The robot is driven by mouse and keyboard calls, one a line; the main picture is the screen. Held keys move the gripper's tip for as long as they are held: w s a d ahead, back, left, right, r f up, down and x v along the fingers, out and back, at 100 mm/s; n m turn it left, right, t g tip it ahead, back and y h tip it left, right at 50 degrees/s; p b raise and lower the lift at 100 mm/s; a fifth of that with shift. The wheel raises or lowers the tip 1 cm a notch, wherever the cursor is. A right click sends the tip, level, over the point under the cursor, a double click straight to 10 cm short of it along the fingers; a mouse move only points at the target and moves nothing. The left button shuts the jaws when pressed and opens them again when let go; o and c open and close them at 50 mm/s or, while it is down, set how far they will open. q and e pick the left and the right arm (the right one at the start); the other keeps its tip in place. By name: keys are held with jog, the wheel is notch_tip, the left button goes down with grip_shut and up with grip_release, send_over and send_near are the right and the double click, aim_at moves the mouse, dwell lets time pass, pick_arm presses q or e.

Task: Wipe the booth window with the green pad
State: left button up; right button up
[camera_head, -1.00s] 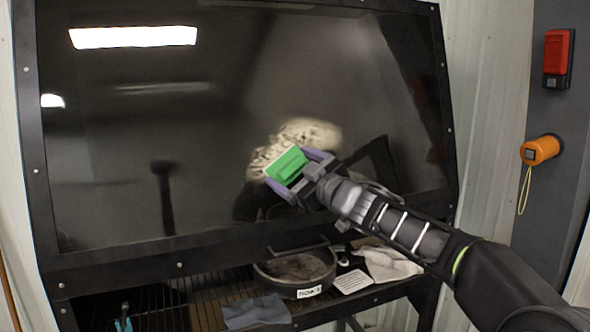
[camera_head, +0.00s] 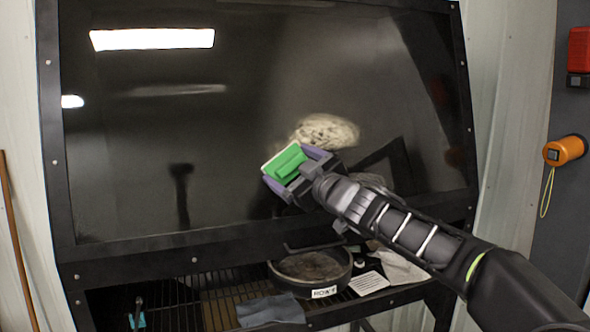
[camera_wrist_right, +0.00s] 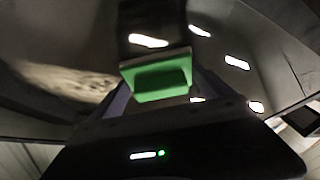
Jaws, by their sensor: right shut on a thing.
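The booth window (camera_head: 130,150) is a large dark glossy pane in a black bolted frame, with bright light reflections. A pale smudge (camera_head: 328,131) marks its lower middle, just above and to the right of my right gripper (camera_head: 284,172). That gripper is shut on the green pad (camera_head: 291,162), which has a pale face turned to the glass. The green pad (camera_wrist_right: 160,82) also shows in the right wrist view, with the smudge (camera_wrist_right: 65,80) blurred to its left. I cannot tell whether the pad touches the glass. My left gripper is not in view.
Below the window, a slatted shelf (camera_head: 205,300) holds a round dark pan (camera_head: 312,268) with a label, a grey-blue cloth (camera_head: 270,310), a white card (camera_head: 368,283) and a pale cloth (camera_head: 400,268). An orange device (camera_head: 565,150) hangs on the right post.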

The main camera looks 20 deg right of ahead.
aim_at(270, 151)
jog(key=shift+a+f+b, duration=0.2)
jog(key=shift+a+b, duration=0.25)
jog(key=shift+a, duration=0.5)
jog(key=shift+s+a+r, duration=0.1)
jog(key=shift+a+r, duration=0.05)
jog(key=shift+a, duration=0.35)
jog(key=r+p, duration=0.1)
jog(key=w+r+p, duration=0.1)
jog(key=shift+r+p, duration=0.4)
jog(key=shift+f, duration=0.1)
jog(key=shift+d, duration=0.1)
